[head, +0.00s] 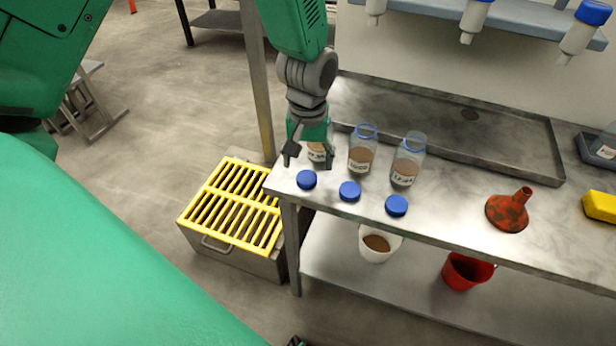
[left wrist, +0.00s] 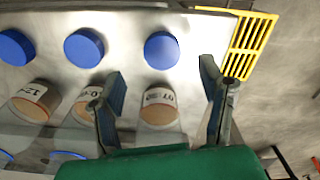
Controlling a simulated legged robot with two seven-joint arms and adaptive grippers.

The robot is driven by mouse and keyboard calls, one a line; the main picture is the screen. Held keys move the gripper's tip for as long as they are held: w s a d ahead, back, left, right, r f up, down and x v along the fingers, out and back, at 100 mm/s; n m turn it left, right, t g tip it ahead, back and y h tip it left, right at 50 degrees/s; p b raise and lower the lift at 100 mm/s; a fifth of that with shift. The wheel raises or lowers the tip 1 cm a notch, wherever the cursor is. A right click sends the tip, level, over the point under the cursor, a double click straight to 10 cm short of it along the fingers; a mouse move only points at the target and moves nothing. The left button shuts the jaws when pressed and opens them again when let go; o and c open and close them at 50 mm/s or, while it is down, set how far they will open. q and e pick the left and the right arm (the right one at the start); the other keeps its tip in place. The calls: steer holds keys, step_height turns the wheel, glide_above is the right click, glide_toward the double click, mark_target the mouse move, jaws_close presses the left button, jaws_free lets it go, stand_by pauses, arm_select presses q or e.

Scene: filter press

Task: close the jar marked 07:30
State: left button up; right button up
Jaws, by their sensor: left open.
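Three clear open jars with brown contents stand in a row on the steel bench. The left one, the jar marked 07:30 (head: 317,153), is partly hidden by my left gripper (head: 309,157). In the left wrist view, this jar (left wrist: 160,112) shows a label beginning "07", and it stands between the spread fingers of the left gripper (left wrist: 162,92). The gripper is open; I cannot tell whether a finger touches the glass. A blue lid (head: 306,179) lies on the bench in front of this jar, and it also shows in the left wrist view (left wrist: 162,50).
The middle jar (head: 361,157) and right jar (head: 405,168) stand close by, with blue lids (head: 349,191) and (head: 396,205) before them. An orange funnel (head: 507,212) and a yellow block (head: 600,206) are at right. A yellow grate (head: 235,204) is left of the bench. A small dark part shows at the bottom edge.

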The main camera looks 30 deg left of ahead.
mark_target(307, 177)
arm_select(q)
steer(key=f, duration=0.5)
steer(key=shift+s+a, duration=0.1)
steer(key=shift+a, duration=0.1)
steer(key=shift+d, duration=0.1)
steer(key=c, duration=0.8)
